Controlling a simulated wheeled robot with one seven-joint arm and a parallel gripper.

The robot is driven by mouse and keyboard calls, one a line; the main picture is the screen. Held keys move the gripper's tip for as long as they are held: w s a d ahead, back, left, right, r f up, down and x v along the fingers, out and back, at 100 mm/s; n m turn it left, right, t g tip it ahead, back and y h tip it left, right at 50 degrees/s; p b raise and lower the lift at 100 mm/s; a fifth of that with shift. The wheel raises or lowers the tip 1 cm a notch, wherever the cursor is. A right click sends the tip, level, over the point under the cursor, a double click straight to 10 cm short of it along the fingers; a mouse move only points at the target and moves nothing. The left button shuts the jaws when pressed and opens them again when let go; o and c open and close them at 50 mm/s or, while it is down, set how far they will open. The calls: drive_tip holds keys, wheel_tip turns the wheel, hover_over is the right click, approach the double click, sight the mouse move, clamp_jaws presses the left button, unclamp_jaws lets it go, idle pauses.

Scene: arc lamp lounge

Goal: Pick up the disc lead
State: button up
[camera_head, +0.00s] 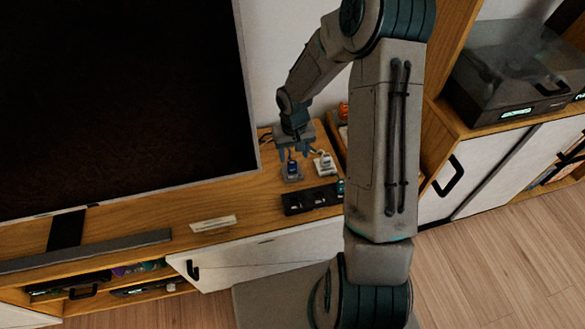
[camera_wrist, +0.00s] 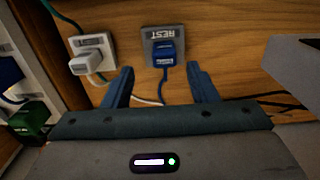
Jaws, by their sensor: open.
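A blue plug (camera_wrist: 164,52) with a blue cable sits in a grey holder marked REST (camera_wrist: 150,37); its small label is too blurred to read. A white plug (camera_wrist: 88,63) with a white cable sits in a pale holder (camera_wrist: 93,41) to its left. I cannot tell from the labels which one is the disc lead. My gripper (camera_wrist: 162,82) is open, its fingers to either side of the blue plug's cable, just short of the plug in the wrist view. In the head view my gripper (camera_head: 294,151) hangs above the blue plug (camera_head: 292,167), with the white plug (camera_head: 325,162) to the right.
A black socket strip (camera_head: 310,198) lies in front on the wooden cabinet top; a blue and a green plug (camera_wrist: 28,119) show at its side. A large dark screen (camera_head: 120,90) stands left. A pale label plate (camera_head: 213,224) lies near the front edge. A wooden tray is right.

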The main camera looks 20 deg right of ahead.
sight(292, 163)
drive_tip(key=f, duration=0.4)
drive_tip(key=shift+a+f+b, duration=0.15)
drive_tip(key=shift+a+b, duration=0.15)
drive_tip(key=shift+b, duration=0.05)
drive_tip(key=shift+f, duration=0.55)
drive_tip(key=c, duration=1.1)
